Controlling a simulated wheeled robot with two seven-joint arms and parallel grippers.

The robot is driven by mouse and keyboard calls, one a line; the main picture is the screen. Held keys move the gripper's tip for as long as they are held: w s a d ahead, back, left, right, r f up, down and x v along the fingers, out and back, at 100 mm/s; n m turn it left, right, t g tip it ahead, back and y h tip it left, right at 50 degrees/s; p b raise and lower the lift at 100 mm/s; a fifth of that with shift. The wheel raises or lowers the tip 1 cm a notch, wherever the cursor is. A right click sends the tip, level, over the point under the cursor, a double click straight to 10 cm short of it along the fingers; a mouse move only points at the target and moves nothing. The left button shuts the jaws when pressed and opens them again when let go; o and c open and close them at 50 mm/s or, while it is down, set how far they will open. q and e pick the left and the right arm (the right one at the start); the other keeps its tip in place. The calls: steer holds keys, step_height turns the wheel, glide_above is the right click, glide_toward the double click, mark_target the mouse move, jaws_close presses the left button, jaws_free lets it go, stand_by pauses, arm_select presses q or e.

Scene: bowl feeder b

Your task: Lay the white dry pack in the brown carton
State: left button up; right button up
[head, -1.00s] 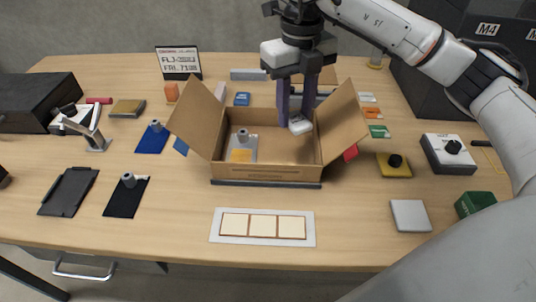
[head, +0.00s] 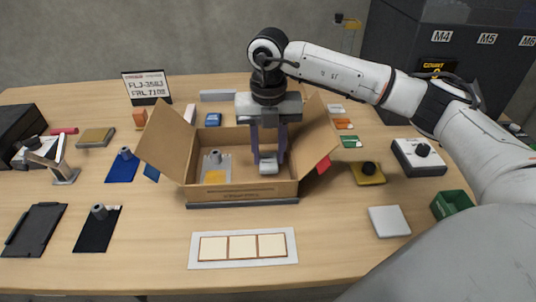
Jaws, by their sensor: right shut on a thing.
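The brown carton (head: 243,193) stands open on the table with its side flaps spread out. My right gripper (head: 268,160) points down into the carton's right half. It is shut on the white dry pack (head: 268,168), which shows between its fingertips inside the carton walls. I cannot tell whether the pack touches the carton floor. A grey and yellow item (head: 215,170) lies in the carton's left half. My left gripper is not in view.
A white strip with three cream squares (head: 242,248) lies in front of the carton. A white square plate (head: 389,221) and a green box (head: 452,205) lie to the right. A yellow block with a black knob (head: 368,173) stands near the right flap.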

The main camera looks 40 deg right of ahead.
mark_target(268, 157)
steer(key=shift+f, duration=0.55)
steer(key=shift+f, duration=0.15)
steer(key=o, duration=0.7)
steer(key=shift+o, duration=0.2)
step_height(268, 157, up, 12)
steer(key=shift+r, duration=0.2)
